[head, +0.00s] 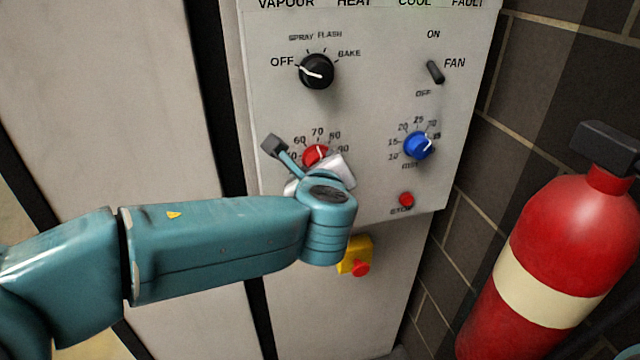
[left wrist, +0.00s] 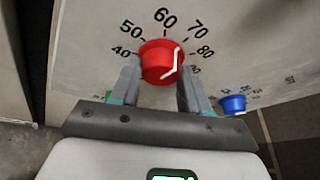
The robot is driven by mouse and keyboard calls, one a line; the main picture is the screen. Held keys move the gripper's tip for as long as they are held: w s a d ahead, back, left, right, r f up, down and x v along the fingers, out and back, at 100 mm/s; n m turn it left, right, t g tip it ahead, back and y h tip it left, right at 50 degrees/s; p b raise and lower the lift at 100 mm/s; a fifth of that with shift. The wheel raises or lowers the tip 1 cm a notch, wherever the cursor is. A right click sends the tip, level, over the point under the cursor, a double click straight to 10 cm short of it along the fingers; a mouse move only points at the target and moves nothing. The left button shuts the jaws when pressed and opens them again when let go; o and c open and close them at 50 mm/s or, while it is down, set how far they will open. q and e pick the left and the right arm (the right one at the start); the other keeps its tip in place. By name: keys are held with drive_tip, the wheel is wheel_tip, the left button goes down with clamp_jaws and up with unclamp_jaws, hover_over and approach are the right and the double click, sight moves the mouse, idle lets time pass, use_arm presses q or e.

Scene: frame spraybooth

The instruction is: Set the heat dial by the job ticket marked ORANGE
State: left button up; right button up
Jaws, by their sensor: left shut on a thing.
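The red heat dial (head: 316,153) sits on the grey control panel, partly hidden by my left gripper (head: 318,163) in the head view. In the left wrist view, the red dial (left wrist: 157,64) is between the two fingers of my left gripper (left wrist: 159,74), which is shut on its sides. The scale reads 40, 50, 60, 70, 80, with a partly hidden number beyond. My right gripper and the ORANGE job ticket are not in view.
The panel (head: 380,190) also carries a black mode knob (head: 317,71), a fan switch (head: 435,71), a blue dial (head: 417,146) and a red button (head: 406,199). A yellow box with a red button (head: 360,268) is below. A red extinguisher (head: 560,240) stands right.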

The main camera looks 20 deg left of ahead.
use_arm(q)
drive_tip(key=shift+r, duration=0.1)
idle(0.5)
drive_tip(key=o, duration=1)
drive_tip(key=shift+w, duration=0.1)
drive_tip(key=shift+o, duration=0.2)
drive_tip(key=shift+w, duration=0.1)
drive_tip(key=v, duration=1.6)
drive_tip(key=shift+s+b, duration=0.25)
drive_tip(key=shift+b, duration=0.15)
drive_tip(key=shift+f, duration=0.25)
